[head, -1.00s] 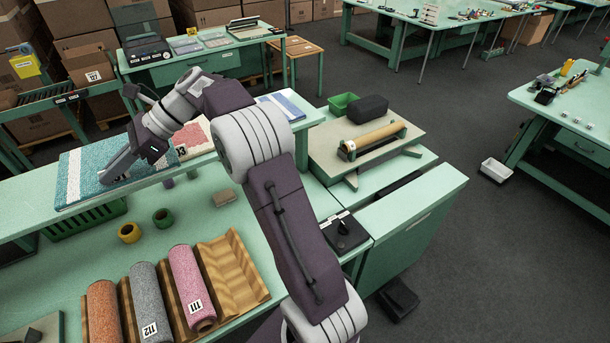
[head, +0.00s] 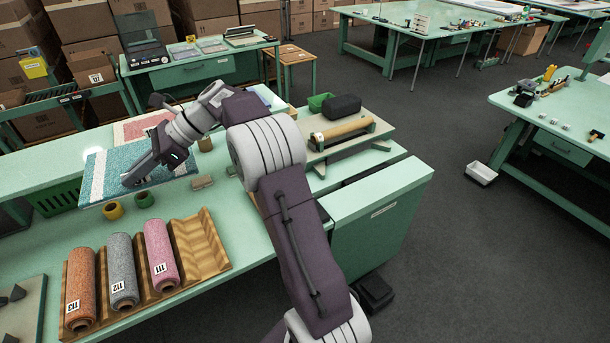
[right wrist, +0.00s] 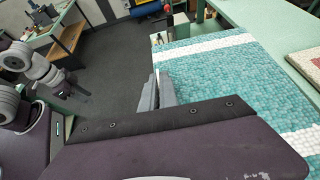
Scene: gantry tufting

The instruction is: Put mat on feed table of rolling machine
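The teal mat with white stripes (head: 112,165) is at the left in the head view, over the green worktop. It also fills much of the right wrist view (right wrist: 212,70). My right gripper (head: 132,180) reaches in over the mat's near edge. In the right wrist view its fingers (right wrist: 160,92) are closed at the mat's edge and appear to pinch it. The rolling machine has a beige feed table (head: 380,133) and a tan roller (head: 343,132), right of my right arm. No mat shows on it.
A pink mat (head: 142,126) lies behind the teal one. Numbered rolls, orange (head: 80,285), grey (head: 122,270) and pink (head: 160,255), lie in a wooden rack. A yellow ring (head: 113,210) and a green ring (head: 144,199) stand nearby. A green bin (head: 318,103) and black bundle (head: 343,106) sit behind the roller.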

